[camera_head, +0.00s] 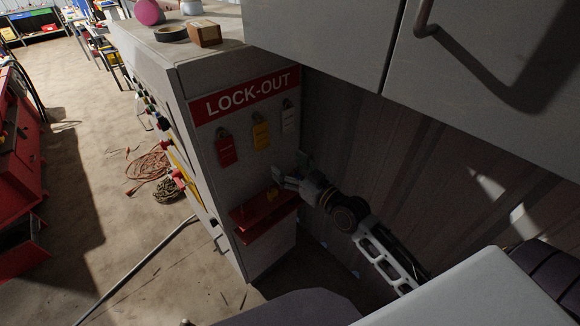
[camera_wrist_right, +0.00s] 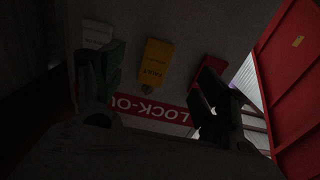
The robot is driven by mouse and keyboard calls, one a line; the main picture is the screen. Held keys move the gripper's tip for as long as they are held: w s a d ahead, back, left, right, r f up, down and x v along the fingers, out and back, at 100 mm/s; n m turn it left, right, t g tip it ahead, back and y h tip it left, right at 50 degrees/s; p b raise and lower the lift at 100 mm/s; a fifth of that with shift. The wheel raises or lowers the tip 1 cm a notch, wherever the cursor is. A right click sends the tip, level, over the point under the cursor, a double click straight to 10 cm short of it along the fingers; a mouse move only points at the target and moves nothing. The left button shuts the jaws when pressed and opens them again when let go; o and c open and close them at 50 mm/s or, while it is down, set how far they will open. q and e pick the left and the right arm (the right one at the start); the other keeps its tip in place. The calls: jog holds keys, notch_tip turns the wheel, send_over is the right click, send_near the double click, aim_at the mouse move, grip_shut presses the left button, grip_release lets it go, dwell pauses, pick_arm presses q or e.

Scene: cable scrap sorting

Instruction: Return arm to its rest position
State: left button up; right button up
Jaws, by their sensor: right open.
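My right gripper (camera_head: 292,178) is in front of the lock-out cabinet's end panel (camera_head: 217,165), just above a red shelf (camera_head: 262,217). Its arm comes in from the lower right. In the right wrist view, the two fingers of the gripper (camera_wrist_right: 155,88) are spread apart, with nothing between them that I can see held. A yellow tagged padlock (camera_wrist_right: 155,65) shows between the fingers, apart from them, on the panel behind. My left gripper is not in view.
A red padlock (camera_head: 226,149), a yellow padlock (camera_head: 260,133) and a white padlock (camera_head: 289,118) hang below the red LOCK-OUT sign (camera_head: 245,95). A grey wall unit (camera_head: 315,40) overhangs at the upper right. Coiled cables (camera_head: 150,165) lie on the floor at left. A red cabinet (camera_head: 15,150) stands far left.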

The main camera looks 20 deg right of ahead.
jog(key=shift+m, duration=0.3)
dwell(0.4)
